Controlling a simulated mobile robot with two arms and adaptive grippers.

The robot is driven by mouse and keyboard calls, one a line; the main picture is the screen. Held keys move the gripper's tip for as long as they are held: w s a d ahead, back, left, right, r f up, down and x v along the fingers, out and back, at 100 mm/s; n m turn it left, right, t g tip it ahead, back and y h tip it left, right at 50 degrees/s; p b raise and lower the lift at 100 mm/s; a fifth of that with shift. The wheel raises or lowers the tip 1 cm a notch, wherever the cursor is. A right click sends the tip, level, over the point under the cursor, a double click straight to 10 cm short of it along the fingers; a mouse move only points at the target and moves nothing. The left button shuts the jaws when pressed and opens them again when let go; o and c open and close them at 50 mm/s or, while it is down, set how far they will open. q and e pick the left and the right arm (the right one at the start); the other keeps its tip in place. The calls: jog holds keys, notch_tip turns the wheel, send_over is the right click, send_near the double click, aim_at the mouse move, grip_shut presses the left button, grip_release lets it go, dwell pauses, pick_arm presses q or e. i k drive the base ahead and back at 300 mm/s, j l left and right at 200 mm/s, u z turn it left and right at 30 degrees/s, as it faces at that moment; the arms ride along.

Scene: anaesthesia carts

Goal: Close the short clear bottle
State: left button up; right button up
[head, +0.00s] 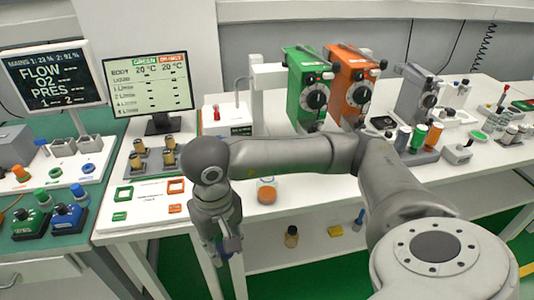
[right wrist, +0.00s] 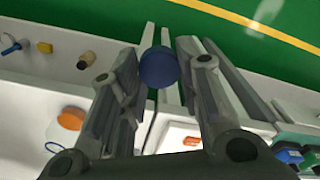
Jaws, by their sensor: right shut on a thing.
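A short clear bottle (head: 266,192) with orange showing in it stands near the front edge of the white table. It also shows at the lower left of the right wrist view (right wrist: 62,130). I cannot tell whether the orange is contents or a top. My right gripper (head: 231,248) points down in front of the table edge, to the left of the bottle and apart from it. In the right wrist view its fingers (right wrist: 160,62) are shut on a round blue cap (right wrist: 158,68), held at the fingertips. My left gripper is not in view.
A lower shelf holds a brown bottle (head: 291,237), a yellow block (head: 335,231) and a blue item (head: 358,219). Green and orange frames (head: 174,187) lie on the table to the left. Green (head: 308,88) and orange (head: 353,87) vaporizers stand behind my right arm.

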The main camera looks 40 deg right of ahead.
aim_at(267, 188)
jog(key=k+l+z, duration=0.15)
jog(key=l, duration=0.3)
jog(key=l+z, duration=0.15)
jog(key=l, duration=0.3)
jog(key=k+l+z, duration=0.15)
jog(key=l, duration=0.35)
